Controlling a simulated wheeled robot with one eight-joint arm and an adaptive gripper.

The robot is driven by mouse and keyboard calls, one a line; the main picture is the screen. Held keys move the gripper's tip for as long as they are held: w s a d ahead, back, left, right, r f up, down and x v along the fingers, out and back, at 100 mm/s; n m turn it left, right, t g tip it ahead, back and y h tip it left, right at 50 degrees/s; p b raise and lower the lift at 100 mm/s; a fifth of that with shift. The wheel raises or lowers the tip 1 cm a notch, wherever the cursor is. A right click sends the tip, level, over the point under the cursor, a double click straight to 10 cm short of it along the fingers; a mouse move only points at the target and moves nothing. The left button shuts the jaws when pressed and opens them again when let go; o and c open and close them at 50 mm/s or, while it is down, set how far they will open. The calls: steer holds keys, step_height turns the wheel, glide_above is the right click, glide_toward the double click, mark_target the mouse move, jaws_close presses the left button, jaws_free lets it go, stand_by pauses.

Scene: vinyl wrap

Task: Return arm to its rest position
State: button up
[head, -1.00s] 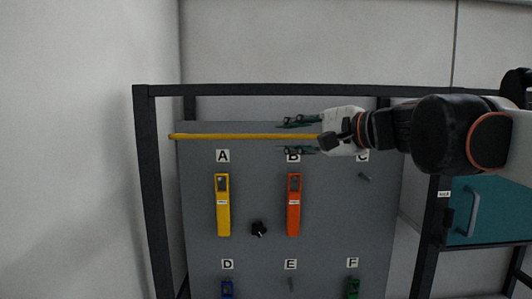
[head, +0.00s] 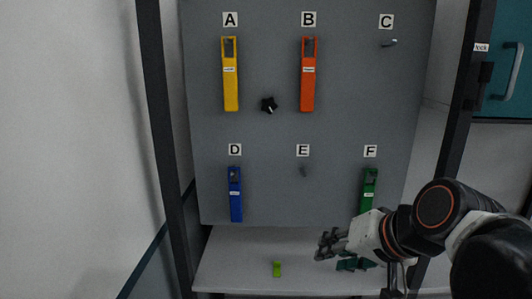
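My gripper (head: 342,254) shows at the lower right, low in front of the board's bottom edge and the pale shelf. Its grey and dark green finger parts are spread apart, with nothing visible between them. My arm reaches in from the lower right corner. The grey tool board (head: 270,200) stands upright behind it. Yellow (head: 231,90), orange (head: 308,90), blue (head: 235,205) and green (head: 368,198) tools hang at A, B, D and F. My gripper is below the green tool and apart from it.
Pegs C (head: 388,43) and E (head: 303,171) are bare. A black knob (head: 269,104) sits between A and B. A small lime-green object (head: 277,269) stands on the pale shelf (head: 232,270). Dark frame posts flank the board. A teal cabinet door (head: 500,85) is at upper right.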

steer(key=s+d+f+n+h+b, duration=0.1)
steer(key=s+d+f+b, duration=0.1)
steer(key=f, duration=0.5)
steer(key=s+d+f+n+h+b, duration=0.1)
steer(key=s+d+f+b, duration=0.1)
steer(key=f+b, duration=0.2)
steer(key=s+d+f+n+h+b, duration=0.1)
steer(key=s+d+f+h+b, duration=0.1)
steer(key=f, duration=0.8)
steer(key=shift+s+d+f+g+b, duration=0.3)
steer(key=shift+s+d+f+b, duration=0.15)
steer(key=shift+b, duration=0.6)
